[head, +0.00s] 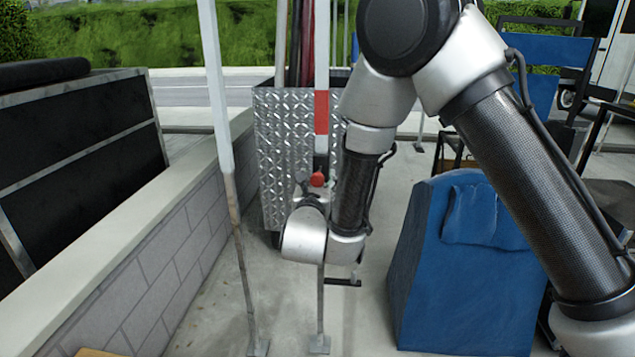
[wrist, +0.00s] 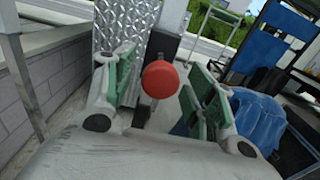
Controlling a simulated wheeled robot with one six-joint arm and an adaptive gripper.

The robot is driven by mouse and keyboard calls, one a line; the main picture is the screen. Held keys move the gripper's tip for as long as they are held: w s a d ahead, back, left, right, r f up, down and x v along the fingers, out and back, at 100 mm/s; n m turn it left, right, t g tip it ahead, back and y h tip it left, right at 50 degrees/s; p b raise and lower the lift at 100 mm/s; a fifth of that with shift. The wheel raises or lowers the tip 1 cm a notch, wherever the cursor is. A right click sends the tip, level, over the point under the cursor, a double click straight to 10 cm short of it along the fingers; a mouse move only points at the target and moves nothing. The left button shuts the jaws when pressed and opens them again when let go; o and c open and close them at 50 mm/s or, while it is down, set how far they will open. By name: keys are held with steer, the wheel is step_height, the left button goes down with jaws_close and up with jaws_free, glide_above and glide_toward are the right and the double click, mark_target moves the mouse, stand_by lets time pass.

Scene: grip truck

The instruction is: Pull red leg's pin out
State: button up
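The red leg is an upright white pole with a red band (head: 321,112), standing in front of the diamond-plate metal box. Its pin shows as a round red knob (head: 318,180) below the band. In the wrist view the knob (wrist: 160,79) faces the camera, between the two green-padded fingers of my gripper (wrist: 157,85). My gripper is open, with a visible gap on each side of the knob. In the head view my gripper (head: 312,187) is at the knob, partly hidden by my wrist. The pin's shaft is hidden behind the knob.
The diamond-plate box (head: 272,150) stands behind the leg. A white pole (head: 220,120) stands to the left, near a grey block wall (head: 150,290). A blue covered object (head: 460,270) stands close on the right. Bare concrete lies between.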

steer(key=shift+s, duration=0.15)
steer(key=s, duration=1.1)
steer(key=shift+s+a, duration=0.2)
steer(key=shift+s, duration=0.15)
